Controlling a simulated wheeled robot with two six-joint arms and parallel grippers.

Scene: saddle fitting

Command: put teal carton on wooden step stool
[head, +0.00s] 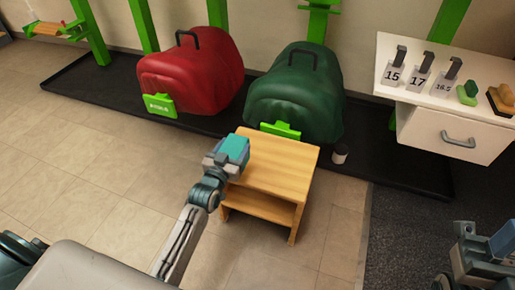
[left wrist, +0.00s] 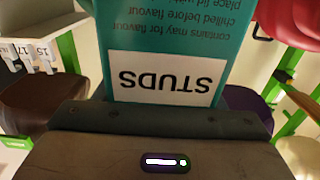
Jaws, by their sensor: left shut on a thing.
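The teal carton (head: 235,148) is in my left gripper (head: 222,160), over the left part of the stool's top in the head view. I cannot tell whether the carton touches the stool. In the left wrist view the carton (left wrist: 180,35) fills the upper middle, with a white label reading "STUDS" upside down. The wooden step stool (head: 275,170) stands on the tiled floor, with a flat top and a lower shelf. My right gripper (head: 478,250) is partly in view at the bottom right of the head view, away from the stool; its jaws are unclear.
A red saddle-like bag (head: 195,75) and a green one (head: 297,95) stand behind the stool on a black mat (head: 90,88). A small dark-topped cup (head: 340,154) is right of the stool. A white drawer cabinet (head: 440,130) with numbered tags stands at right.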

